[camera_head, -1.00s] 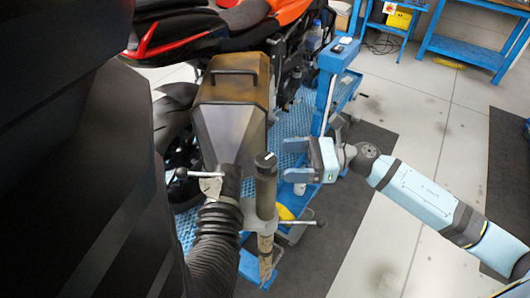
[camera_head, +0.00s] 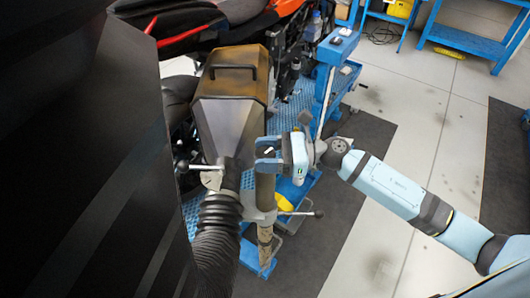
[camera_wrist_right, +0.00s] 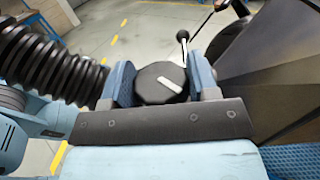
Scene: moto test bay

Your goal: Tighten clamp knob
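The clamp knob (camera_wrist_right: 160,83) is black with a white mark on its top. It sits at the top of an upright post (camera_head: 265,190) beside the metal box, with a corrugated black hose near it. My right gripper (camera_head: 267,153) comes from the right, with one finger on each side of the knob. In the right wrist view the two blue fingers (camera_wrist_right: 160,86) stand against the knob's sides with no clear gap. In the head view the gripper partly covers the knob. My left gripper is not in view.
The ribbed black hose (camera_head: 217,222) and the dark box with a handle (camera_head: 230,85) stand close to the post. Levers with ball ends (camera_head: 205,168) stick out nearby. A blue stand (camera_head: 325,85) is behind my right gripper. A large dark shape blocks the left side.

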